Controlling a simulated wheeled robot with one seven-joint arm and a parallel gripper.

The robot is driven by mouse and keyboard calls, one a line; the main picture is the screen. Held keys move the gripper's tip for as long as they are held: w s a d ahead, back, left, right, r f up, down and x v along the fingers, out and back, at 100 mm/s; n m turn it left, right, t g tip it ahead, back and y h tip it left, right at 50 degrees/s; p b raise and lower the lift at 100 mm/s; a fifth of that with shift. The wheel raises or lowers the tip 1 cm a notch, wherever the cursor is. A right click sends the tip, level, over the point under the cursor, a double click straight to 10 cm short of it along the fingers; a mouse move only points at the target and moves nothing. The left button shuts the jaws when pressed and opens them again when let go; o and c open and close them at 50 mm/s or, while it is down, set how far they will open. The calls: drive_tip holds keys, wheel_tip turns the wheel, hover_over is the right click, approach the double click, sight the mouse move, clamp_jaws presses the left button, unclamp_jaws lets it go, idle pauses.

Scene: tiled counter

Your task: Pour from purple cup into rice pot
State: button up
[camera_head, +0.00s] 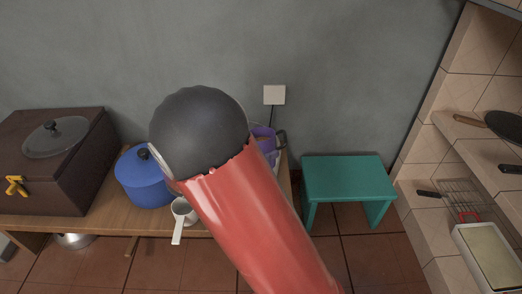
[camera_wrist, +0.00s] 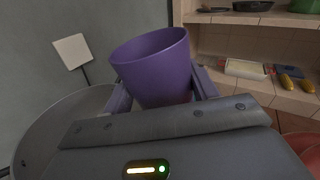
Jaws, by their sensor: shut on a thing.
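The purple cup (camera_wrist: 155,75) is held between the two fingers of my gripper (camera_wrist: 162,88) in the wrist view, its open rim up and slightly tilted in the picture. In the head view the purple cup (camera_head: 264,133) shows only in part behind my arm, with something brownish inside. A large grey round vessel or lid (camera_wrist: 55,125) lies at the lower left of the wrist view, beside the cup. A blue lidded pot (camera_head: 146,180) stands on the wooden table in the head view. I cannot tell which of these is the rice pot.
A white handled cup (camera_head: 181,212) stands near the front edge of the wooden table (camera_head: 110,219). A dark brown box (camera_head: 84,172) with a lid on top stands left. A green stool (camera_head: 343,178) stands right, before tiled shelves (camera_head: 437,188). My red arm hides the table's right part.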

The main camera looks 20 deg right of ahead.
drive_tip(key=w+n+p, duration=0.1)
drive_tip(key=n, duration=0.1)
drive_tip(key=w+r+n+p, duration=0.1)
drive_tip(key=w+n+p, duration=0.1)
drive_tip(key=n, duration=0.1)
drive_tip(key=shift+w+a+r+n, duration=0.25)
drive_tip(key=shift+w+a+n, duration=0.05)
drive_tip(key=shift+a, duration=0.1)
drive_tip(key=n+p, duration=0.1)
drive_tip(key=p, duration=0.2)
drive_tip(key=shift+r, duration=0.25)
drive_tip(key=shift+f+n+p, duration=0.25)
drive_tip(key=shift+n+p, duration=0.45)
drive_tip(key=shift+p, duration=0.5)
drive_tip(key=shift+f+b, duration=0.2)
drive_tip(key=shift+b, duration=0.15)
drive_tip(key=shift+a+r+n+p, duration=0.2)
drive_tip(key=shift+n+p, duration=0.15)
drive_tip(key=shift+n, duration=0.45)
drive_tip(key=shift+r+n, duration=0.15)
drive_tip(key=shift+n, duration=0.15)
